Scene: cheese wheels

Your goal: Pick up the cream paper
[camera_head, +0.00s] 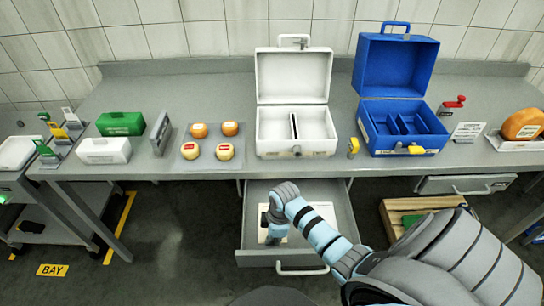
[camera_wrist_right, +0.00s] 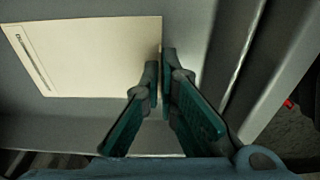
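The cream paper (camera_wrist_right: 95,55) is a flat sheet with a printed line near its left edge. My left gripper is out of view.
The drawer (camera_head: 335,203) has raised walls and a front handle (camera_head: 302,270). On the counter above stand an open white case (camera_head: 293,76), an open blue case (camera_head: 398,66) and several cheeses on a tray (camera_head: 188,147). A wooden crate (camera_head: 393,225) is at the right below.

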